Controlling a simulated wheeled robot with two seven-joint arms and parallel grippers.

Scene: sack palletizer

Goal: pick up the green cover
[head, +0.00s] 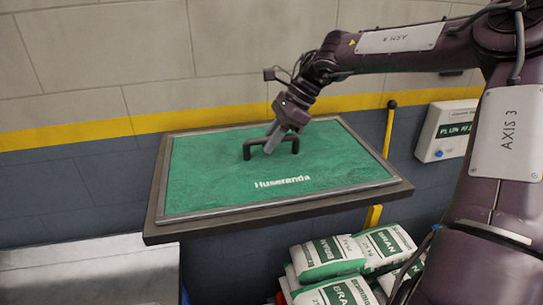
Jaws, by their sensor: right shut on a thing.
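The green cover (215,180) is a flat panel with a grey metal edge and the white word "Huseranda". It lies level on or over a dark brown frame or board (160,233) in the middle of the head view. A black bar handle (248,149) stands up from its centre. My right gripper (272,146) comes down from the upper right and is shut on the handle. The fingertips partly hide the handle's middle. I cannot tell whether the cover is lifted off what is beneath it. My left gripper is not in view.
White and green sacks marked "BRAN" (330,258) are stacked below at the right. A pale grey surface (90,270) is at the lower left. A display box (447,130) and a black-knobbed lever (390,125) are at the right, by the yellow-striped wall (100,130).

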